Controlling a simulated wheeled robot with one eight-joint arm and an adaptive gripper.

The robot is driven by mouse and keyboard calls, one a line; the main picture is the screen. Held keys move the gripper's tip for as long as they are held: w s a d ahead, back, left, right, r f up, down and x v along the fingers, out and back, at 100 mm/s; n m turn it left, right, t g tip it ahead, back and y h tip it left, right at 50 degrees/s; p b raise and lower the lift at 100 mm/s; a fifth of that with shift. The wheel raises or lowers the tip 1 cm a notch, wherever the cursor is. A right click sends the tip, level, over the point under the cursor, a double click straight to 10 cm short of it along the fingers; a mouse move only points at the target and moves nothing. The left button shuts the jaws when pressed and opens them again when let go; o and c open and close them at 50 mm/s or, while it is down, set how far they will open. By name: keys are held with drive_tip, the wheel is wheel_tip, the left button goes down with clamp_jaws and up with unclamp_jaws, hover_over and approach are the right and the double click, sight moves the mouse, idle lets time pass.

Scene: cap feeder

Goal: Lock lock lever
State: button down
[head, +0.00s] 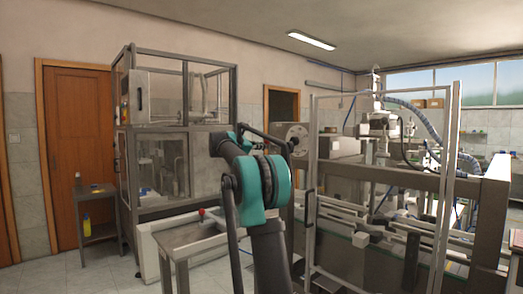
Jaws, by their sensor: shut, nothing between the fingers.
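My arm with teal joints rises in the middle of the head view and bends to the right at the top. Its small dark end, which looks like my gripper (293,141), is in front of a round grey plate (291,131). The gripper is shut with nothing held. Its fingers are too small to make out, and I cannot tell whether it touches the plate. I cannot pick out the lock lever for sure; it may be hidden behind my arm or too small to see.
A glass-walled machine (160,165) stands at left behind a steel table (190,238) with a small red part (201,211). A framed conveyor machine (385,210) fills the right. A side stand (97,220) is by the brown door (77,150). Some floor at lower left is clear.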

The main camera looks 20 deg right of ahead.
sight(275, 131)
drive_tip(key=shift+r+m, duration=0.4)
drive_tip(key=shift+m, duration=0.2)
drive_tip(key=s+r+m, duration=0.1)
drive_tip(key=r+m, duration=0.1)
drive_tip(key=m, duration=0.1)
drive_tip(key=s+d+r+m+t, duration=0.1)
drive_tip(key=r+m, duration=0.1)
drive_tip(key=m, duration=0.2)
drive_tip(key=s+r+m, duration=0.2)
drive_tip(key=m, duration=0.2)
drive_tip(key=shift+d+t+h, duration=0.25)
drive_tip(key=shift+t+h, duration=0.15)
drive_tip(key=shift+s+d+r, duration=0.1)
drive_tip(key=shift+s, duration=0.25)
idle(0.6)
drive_tip(key=v, duration=1.2)
